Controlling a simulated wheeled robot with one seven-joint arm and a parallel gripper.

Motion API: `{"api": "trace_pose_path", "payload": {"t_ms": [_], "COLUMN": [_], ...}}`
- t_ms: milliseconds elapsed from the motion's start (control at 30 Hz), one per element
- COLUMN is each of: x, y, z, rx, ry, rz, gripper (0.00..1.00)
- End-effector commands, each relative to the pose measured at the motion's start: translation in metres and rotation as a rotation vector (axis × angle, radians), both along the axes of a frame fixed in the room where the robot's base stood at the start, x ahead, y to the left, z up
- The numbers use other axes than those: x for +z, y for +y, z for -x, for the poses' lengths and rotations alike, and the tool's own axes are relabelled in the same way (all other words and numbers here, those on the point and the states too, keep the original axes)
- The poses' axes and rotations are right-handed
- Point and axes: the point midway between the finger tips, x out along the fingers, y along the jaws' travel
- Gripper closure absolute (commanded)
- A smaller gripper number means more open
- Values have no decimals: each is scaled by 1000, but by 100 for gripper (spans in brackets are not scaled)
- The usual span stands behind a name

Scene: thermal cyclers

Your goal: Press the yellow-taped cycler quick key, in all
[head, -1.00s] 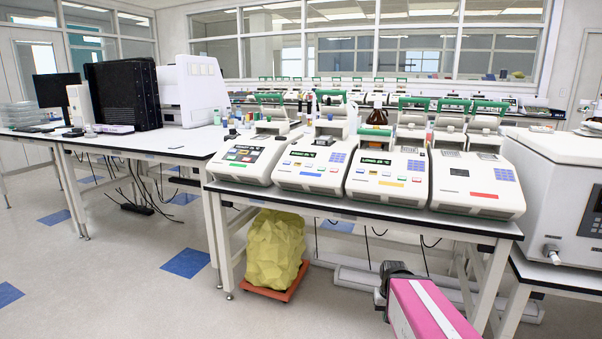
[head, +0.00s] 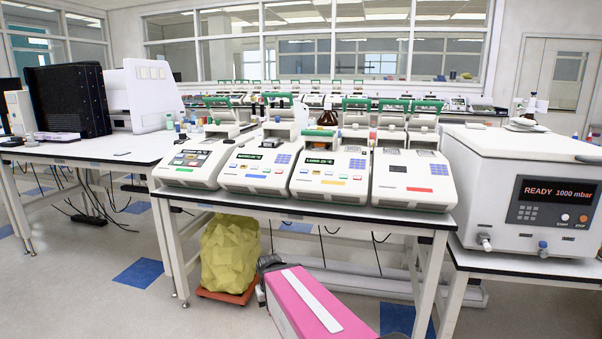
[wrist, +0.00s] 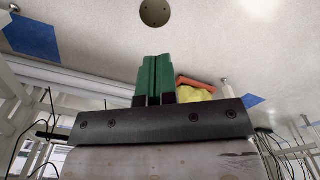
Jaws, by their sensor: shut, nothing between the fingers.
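Four-sided bench cyclers stand in a row on the table in the head view. The yellow-taped cycler (head: 329,176) is the third from the left, with a yellow strip (head: 334,183) low on its sloped front, a lit display and a blue keypad (head: 357,163). Its individual key labels are too small to read. My gripper (wrist: 155,62) shows in the wrist view, with green fingers shut together and empty. It points towards open floor, away from the cycler keys. I cannot make out the fingertips in the head view.
Neighbouring cyclers have blue (head: 256,176) and red (head: 419,189) strips. A vacuum unit (head: 530,190) stands at right. A yellow bag (head: 229,250) sits under the table. A pink, white-striped shape (head: 305,300) is in front; I cannot tell what it is. Floor at left is clear.

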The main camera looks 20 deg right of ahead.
Motion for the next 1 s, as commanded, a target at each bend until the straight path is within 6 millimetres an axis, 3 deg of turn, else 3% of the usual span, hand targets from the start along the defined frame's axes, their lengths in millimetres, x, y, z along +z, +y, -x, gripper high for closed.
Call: {"api": "trace_pose_path", "payload": {"t_ms": [167,367,567,700,1000], "x": [24,88,172,239,390], "y": [-20,-63,-109,-140,-195], "z": [-45,-125,-196,-237,-295], "rx": [114,352,583,726,967], "ry": [-70,-180,-236,-238,-140], "rz": [83,286,532,715,1087], "gripper": [100,100,100,100,100]}}
